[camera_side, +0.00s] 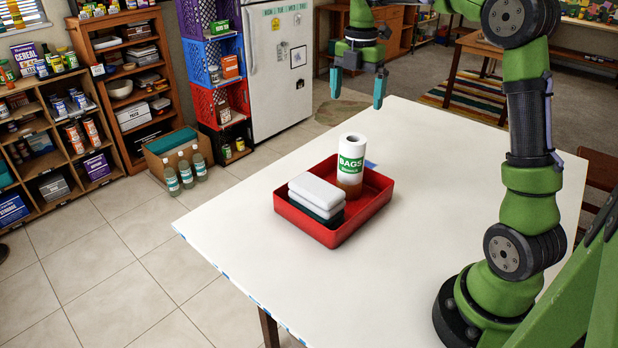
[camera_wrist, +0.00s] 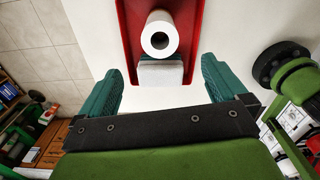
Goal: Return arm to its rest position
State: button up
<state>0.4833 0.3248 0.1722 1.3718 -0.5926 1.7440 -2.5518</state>
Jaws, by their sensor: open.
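My gripper (camera_side: 358,86) is open and empty, raised above the far part of the white table in the side view. In the wrist view its two teal fingers (camera_wrist: 160,88) are spread wide with nothing between them. A red tray (camera_side: 354,224) stands on the table, apart from the gripper. A white roll labelled BAGS (camera_side: 351,163) stands upright in the tray.
The white table (camera_side: 420,230) is mostly bare around the tray. Shelves (camera_side: 75,140), stacked crates (camera_side: 207,60), a fridge (camera_side: 280,65) and several bottles (camera_side: 186,171) stand beyond the table on the left.

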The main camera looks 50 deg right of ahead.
jog(key=m, duration=0.3)
jog(key=a+f+m, duration=0.1)
jog(key=m, duration=0.1)
jog(key=s+a+f+m+t, duration=0.1)
jog(key=m, duration=0.2)
jog(key=shift+m, duration=0.3)
jog(key=s+a+m+t+y, duration=0.2)
jog(key=s+a+m+t, duration=0.4)
jog(key=s+a+m, duration=0.9)
jog(key=shift+s+a+r, duration=0.2)
jog(key=shift+s+a, duration=0.4)
jog(key=shift+a, duration=0.05)
